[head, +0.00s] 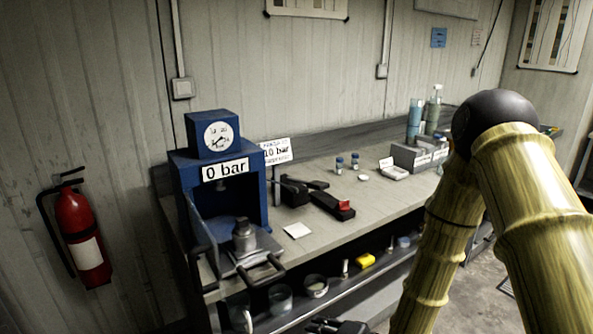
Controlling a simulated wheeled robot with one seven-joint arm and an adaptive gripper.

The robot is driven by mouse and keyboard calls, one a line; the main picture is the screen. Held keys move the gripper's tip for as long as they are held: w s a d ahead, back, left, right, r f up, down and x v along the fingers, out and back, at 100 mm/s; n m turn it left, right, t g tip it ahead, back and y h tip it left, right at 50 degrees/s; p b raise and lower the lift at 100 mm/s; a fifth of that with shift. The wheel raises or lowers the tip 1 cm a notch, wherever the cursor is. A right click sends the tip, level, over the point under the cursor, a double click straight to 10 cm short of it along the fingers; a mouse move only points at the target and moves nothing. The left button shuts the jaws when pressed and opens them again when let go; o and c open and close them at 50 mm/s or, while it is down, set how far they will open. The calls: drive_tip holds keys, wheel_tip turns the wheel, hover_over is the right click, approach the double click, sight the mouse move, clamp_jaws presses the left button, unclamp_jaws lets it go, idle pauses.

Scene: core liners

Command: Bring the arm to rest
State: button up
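My arm (455,215) shows at the right as bamboo-patterned links with a dark round joint (495,118) at the top. One link runs down and left, in front of the bench, and leaves the picture at the bottom. A dark shape at the bottom edge looks like part of my gripper (337,326), low in front of the bench's lower shelf. Its fingers are cut off or too dark to make out. I cannot tell whether it is open or shut or holds anything.
A bench (330,235) along the wall carries a blue press (214,185) reading 0 bar, tools, small bottles and a grey rack (418,157). The lower shelf (375,272) holds several cups and a yellow block. A fire extinguisher (80,232) hangs at left. Some floor is clear at right.

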drive_tip(key=s+d+f+n+g+h, duration=0.2)
drive_tip(key=s+d+f+h, duration=0.15)
drive_tip(key=s+f, duration=0.45)
drive_tip(key=s+d+f+n+g+h, duration=0.1)
drive_tip(key=s+d+f+g+h, duration=0.15)
drive_tip(key=s+d+f, duration=0.45)
drive_tip(key=s+d+f+n+g+h, duration=0.1)
drive_tip(key=s+d+f+g, duration=0.1)
drive_tip(key=s, duration=0.7)
drive_tip(key=s+d+f+n+g+h, duration=0.2)
drive_tip(key=s+f, duration=0.3)
drive_tip(key=s, duration=0.5)
drive_tip(key=shift+d+n+h, duration=0.3)
drive_tip(key=shift+d, duration=0.5)
drive_tip(key=shift+w, duration=0.1)
